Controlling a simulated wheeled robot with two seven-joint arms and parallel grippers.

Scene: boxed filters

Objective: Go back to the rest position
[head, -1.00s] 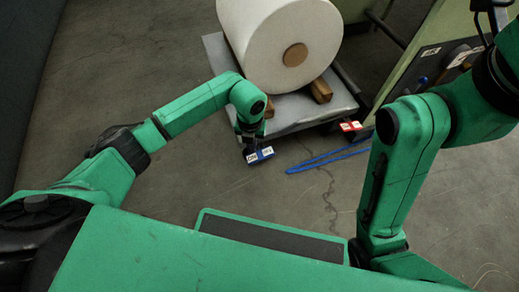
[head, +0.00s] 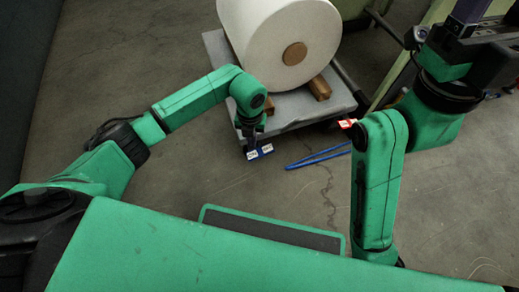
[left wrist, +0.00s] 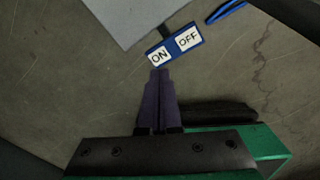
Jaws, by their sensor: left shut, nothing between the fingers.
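My left gripper (head: 249,143) points down beside the cart in the head view. In the left wrist view its two purple fingers (left wrist: 159,75) are together with nothing between them. Their tips are next to a blue plate (left wrist: 176,45) with white ON and OFF labels; I cannot tell whether they touch it. The plate also shows in the head view (head: 259,153). My right arm rises at the right of the head view. Its gripper (head: 470,10) is partly cut off at the upper right, with purple showing; its opening is unclear.
A big white roll (head: 270,30) rests on brown wooden blocks (head: 320,88) on a grey platform (head: 213,45). Bare concrete floor (head: 120,60) is open at left.

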